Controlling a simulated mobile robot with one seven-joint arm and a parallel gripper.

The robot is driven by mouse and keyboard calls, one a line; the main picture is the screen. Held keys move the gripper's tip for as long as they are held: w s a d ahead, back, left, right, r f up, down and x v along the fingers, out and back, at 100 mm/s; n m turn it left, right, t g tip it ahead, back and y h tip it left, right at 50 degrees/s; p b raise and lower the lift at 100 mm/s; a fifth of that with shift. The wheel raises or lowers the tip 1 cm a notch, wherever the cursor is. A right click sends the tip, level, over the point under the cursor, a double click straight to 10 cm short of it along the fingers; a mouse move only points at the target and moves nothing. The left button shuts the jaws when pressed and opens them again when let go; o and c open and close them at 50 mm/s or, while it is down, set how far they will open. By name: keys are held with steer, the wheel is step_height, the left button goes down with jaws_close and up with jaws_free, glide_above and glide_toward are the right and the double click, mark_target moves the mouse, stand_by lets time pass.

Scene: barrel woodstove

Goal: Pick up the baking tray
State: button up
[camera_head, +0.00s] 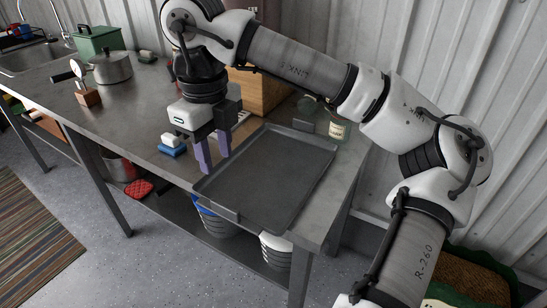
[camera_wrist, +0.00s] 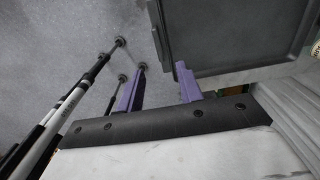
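The baking tray (camera_head: 272,178) is a dark grey, shallow rectangle with a raised rim. It lies flat and empty at the right end of the metal table, its near edge close to the table's front edge. It also shows at the upper right of the wrist view (camera_wrist: 235,35). My gripper (camera_head: 213,165) points down at the tray's left corner, its two purple fingers apart with nothing between them. In the wrist view, my gripper (camera_wrist: 161,68) has its right fingertip close to the tray's rim. I cannot tell whether it touches.
The metal table (camera_head: 130,105) also bears a blue-and-white item (camera_head: 172,147) left of my gripper, a wooden box (camera_head: 262,92) behind, and a jar (camera_head: 338,128) by the tray's back right. A pot (camera_head: 110,68) stands farther left. Buckets (camera_head: 276,250) sit below.

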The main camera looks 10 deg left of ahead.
steer(key=p, duration=0.1)
glide_above(225, 205)
step_height(225, 205, down, 8)
steer(key=shift+a+f, duration=0.1)
steer(key=shift+a, duration=0.05)
steer(key=shift+f+p, duration=1)
steer(key=shift+f, duration=1.65)
jaws_close()
